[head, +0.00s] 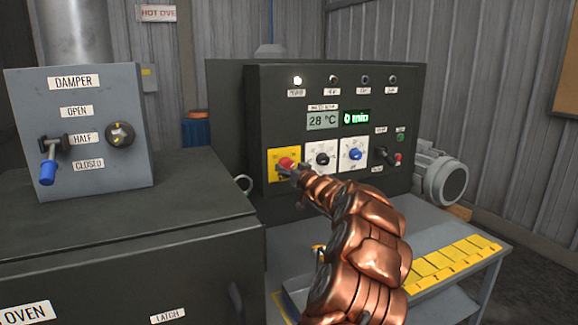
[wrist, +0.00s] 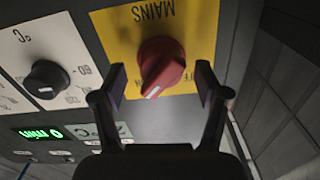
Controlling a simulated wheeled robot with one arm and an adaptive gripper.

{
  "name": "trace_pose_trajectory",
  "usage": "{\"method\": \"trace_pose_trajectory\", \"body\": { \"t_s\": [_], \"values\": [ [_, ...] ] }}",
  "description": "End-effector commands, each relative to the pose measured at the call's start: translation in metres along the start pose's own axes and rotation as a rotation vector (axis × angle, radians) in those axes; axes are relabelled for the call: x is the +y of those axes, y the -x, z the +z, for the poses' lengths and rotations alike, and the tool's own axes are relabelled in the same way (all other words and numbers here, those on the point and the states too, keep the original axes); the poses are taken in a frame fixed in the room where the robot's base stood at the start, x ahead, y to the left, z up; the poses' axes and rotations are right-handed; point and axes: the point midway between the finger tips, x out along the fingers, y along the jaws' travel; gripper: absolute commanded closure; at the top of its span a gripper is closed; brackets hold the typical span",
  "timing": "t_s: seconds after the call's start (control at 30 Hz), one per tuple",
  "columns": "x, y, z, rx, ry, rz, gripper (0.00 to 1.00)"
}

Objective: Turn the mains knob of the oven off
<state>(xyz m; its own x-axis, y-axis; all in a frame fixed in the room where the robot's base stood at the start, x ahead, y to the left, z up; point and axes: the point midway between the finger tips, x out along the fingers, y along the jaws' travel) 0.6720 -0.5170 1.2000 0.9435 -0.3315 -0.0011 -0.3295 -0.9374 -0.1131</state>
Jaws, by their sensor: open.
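The red mains knob (head: 287,163) sits on a yellow plate (head: 275,178) at the lower left of the dark oven control panel (head: 290,120). In the wrist view, which shows the panel upside down, the red knob (wrist: 160,62) is under an inverted MAINS label, with its white mark toward the lower left. My gripper (head: 297,172) is at the knob in the head view. In the wrist view my gripper (wrist: 161,78) is open, one finger on each side of the knob, with gaps visible. I cannot tell whether the fingertips touch it.
A black knob (head: 322,158) and a blue knob (head: 355,154) are to the right. A white lamp (head: 297,81) and a green display (head: 356,117) are lit. The damper box (head: 80,130) stands at left on the oven (head: 130,250). A motor (head: 440,178) is at right.

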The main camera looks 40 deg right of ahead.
Motion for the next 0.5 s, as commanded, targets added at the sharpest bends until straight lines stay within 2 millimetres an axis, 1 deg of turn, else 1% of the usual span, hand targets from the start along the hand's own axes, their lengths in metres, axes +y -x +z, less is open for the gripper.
{"method": "trace_pose_trajectory", "body": {
  "t_s": [0.07, 0.2, 0.5],
  "values": [
    [-0.0009, -0.0053, -0.0005, 0.0, 0.002, -0.001, 0.26],
    [-0.0017, -0.0096, -0.0008, 0.001, 0.001, -0.002, 0.26],
    [-0.0017, -0.0104, -0.0003, 0.001, 0.001, -0.002, 0.26]
  ]
}}
